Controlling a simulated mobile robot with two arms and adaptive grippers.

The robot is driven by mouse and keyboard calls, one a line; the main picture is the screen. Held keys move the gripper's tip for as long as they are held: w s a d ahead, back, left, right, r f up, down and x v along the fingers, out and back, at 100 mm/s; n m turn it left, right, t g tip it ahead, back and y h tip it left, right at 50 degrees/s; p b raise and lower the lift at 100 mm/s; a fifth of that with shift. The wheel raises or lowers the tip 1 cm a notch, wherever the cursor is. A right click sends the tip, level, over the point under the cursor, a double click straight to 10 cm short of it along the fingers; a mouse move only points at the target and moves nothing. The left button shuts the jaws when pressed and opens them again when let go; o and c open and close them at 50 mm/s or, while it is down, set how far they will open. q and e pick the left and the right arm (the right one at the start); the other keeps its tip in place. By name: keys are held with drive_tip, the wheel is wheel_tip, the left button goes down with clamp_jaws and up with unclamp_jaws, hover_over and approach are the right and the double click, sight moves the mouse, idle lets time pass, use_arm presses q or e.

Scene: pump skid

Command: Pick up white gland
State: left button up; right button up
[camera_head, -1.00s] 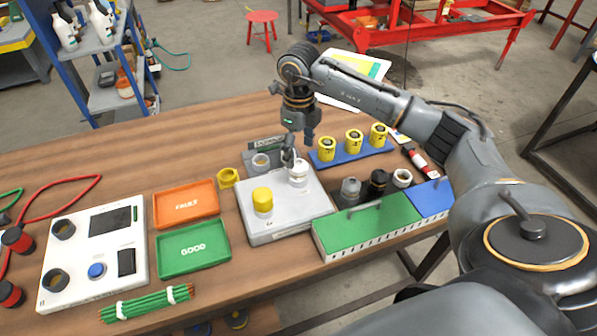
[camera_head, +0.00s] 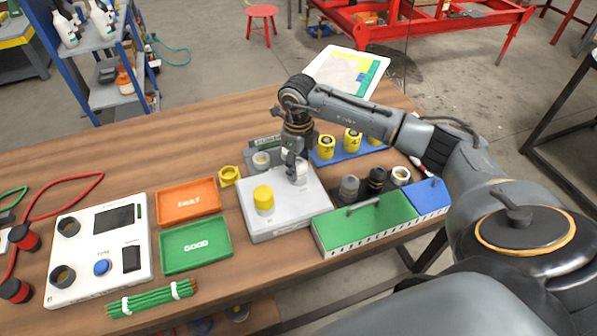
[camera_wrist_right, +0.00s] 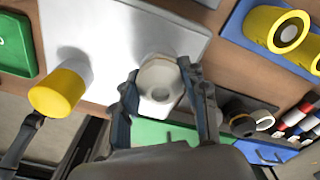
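The white gland (camera_wrist_right: 158,80) stands on the grey plate (camera_head: 282,219), to the right of a yellow-capped part (camera_head: 263,200). In the head view my right gripper largely covers the gland. In the right wrist view my right gripper (camera_wrist_right: 162,84) is open, with one finger on each side of the gland. Whether the fingers touch it is hard to tell. The yellow-capped part also shows in the wrist view (camera_wrist_right: 58,92), left of the fingers and clear of them. My left gripper is not in view.
A green bin (camera_head: 365,224) and a blue bin (camera_head: 428,197) stand to the right of the plate. Dark and grey fittings stand behind them. A blue rack (camera_head: 345,156) holds yellow parts. Orange (camera_head: 188,202) and green (camera_head: 196,246) trays lie to the left.

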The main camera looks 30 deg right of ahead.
sight(298, 160)
drive_tip(key=c, duration=0.3)
drive_tip(key=shift+c, duration=0.2)
drive_tip(key=shift+r, duration=0.15)
drive_tip(key=shift+w+r+b, duration=0.1)
drive_tip(key=shift+r+b, duration=0.2)
drive_tip(key=shift+b, duration=0.05)
wheel_tip(298, 160, up, 2)
drive_tip(key=shift+r+b, duration=0.1)
drive_tip(key=shift+b, duration=0.55)
drive_tip(key=s+r+b, duration=0.3)
drive_tip(key=s+r, duration=0.7)
drive_tip(key=s, duration=0.4)
drive_tip(key=shift+a, duration=0.3)
